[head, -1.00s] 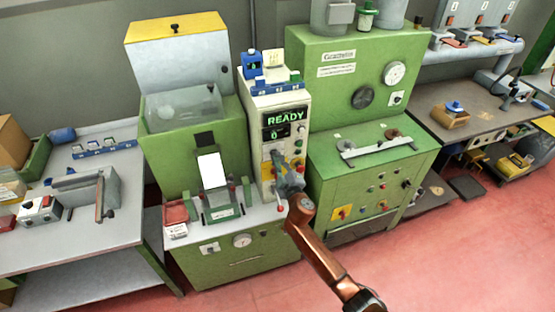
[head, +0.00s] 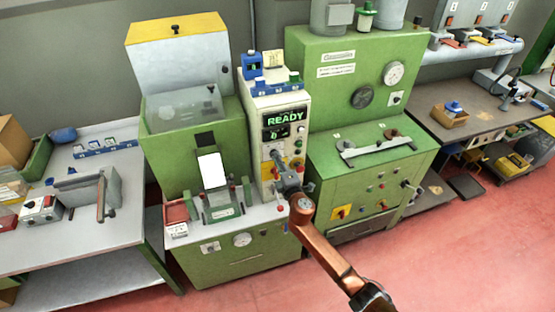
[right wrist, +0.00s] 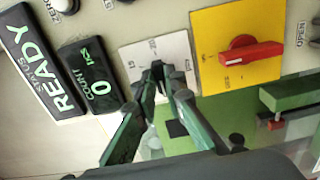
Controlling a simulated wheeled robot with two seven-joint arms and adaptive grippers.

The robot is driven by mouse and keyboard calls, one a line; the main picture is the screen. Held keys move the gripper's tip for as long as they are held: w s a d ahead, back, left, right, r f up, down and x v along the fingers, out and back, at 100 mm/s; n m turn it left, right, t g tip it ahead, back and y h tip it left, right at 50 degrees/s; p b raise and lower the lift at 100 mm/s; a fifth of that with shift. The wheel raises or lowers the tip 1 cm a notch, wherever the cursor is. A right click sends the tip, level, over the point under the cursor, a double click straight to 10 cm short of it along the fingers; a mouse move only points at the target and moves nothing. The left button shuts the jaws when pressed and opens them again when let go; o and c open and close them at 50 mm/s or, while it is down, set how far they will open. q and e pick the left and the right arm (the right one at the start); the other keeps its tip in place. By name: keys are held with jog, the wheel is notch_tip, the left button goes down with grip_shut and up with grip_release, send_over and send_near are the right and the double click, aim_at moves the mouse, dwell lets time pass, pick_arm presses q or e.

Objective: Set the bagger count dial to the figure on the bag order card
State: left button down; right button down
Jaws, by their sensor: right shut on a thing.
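The bagger's control column (head: 256,110) stands mid-view in the head view, its green status screen (head: 284,118) reading READY. The count display below it (right wrist: 101,87) reads 0 in the right wrist view. My right gripper (right wrist: 160,76) is shut on the count dial, in front of its white scale plate (right wrist: 145,52). The fingers hide most of the knob, and the small scale marks are too blurred to read. In the head view my right gripper (head: 278,164) is at the column's lower panel. A pale yellow card (head: 273,59) stands on top; its figure is unreadable. My left gripper is out of view.
A yellow plate with a red rotary switch (right wrist: 240,55) sits close beside the dial. The bagger's chute (head: 212,170) is left of the column, and a green machine (head: 340,95) stands right. A grey bench (head: 85,230) is at far left.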

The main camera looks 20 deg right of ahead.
jog(key=shift+a+f, duration=0.1)
dwell(0.3)
jog(key=c, duration=2)
grip_release()
jog(key=s, duration=1.2)
jog(key=shift+d, duration=0.2)
